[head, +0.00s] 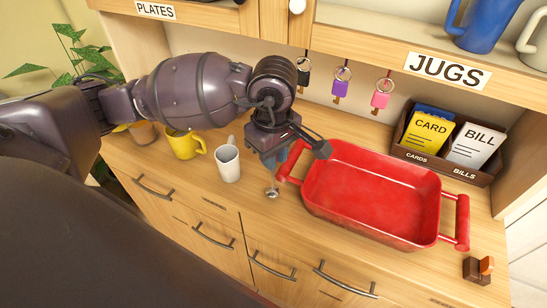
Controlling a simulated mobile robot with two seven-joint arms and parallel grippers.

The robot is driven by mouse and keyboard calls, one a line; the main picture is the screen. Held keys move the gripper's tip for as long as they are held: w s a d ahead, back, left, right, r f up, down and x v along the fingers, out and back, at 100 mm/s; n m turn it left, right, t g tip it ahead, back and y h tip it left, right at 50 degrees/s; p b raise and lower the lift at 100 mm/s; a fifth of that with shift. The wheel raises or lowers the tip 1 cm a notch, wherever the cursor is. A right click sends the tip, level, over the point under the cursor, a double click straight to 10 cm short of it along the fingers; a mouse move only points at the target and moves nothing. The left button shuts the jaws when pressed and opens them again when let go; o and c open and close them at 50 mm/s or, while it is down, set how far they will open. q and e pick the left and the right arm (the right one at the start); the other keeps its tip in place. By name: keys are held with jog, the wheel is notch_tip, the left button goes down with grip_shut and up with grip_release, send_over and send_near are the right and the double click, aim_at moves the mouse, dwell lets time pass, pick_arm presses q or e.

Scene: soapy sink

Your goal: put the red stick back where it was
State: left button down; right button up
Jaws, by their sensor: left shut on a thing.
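No separate red stick can be made out in the head view. My left gripper (274,159) points down just left of the red dish. It is shut on a thin metal utensil with a small rounded end (271,192), which hangs below the fingers. The rest of the utensil is hidden by the gripper. The red dish (374,191) stands empty on the wooden counter, with a red handle at each end. Its left handle (288,170) is close beside my fingers; I cannot tell whether they touch. My right gripper is not in view.
A white mug (228,163) and a yellow mug (184,144) stand left of my gripper. A card and bill holder (448,165) stands behind the dish. A small brown block (476,270) lies at the right. The front counter strip is clear.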

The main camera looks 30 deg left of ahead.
pick_arm(q)
jog(key=shift+f, duration=0.65)
jog(key=shift+f, duration=0.2)
jog(key=c, duration=1)
grip_release()
jog(key=shift+r, duration=0.1)
jog(key=shift+c, duration=0.2)
jog(key=shift+r, duration=0.2)
notch_tip(320, 180, up, 12)
jog(key=shift+f, duration=0.1)
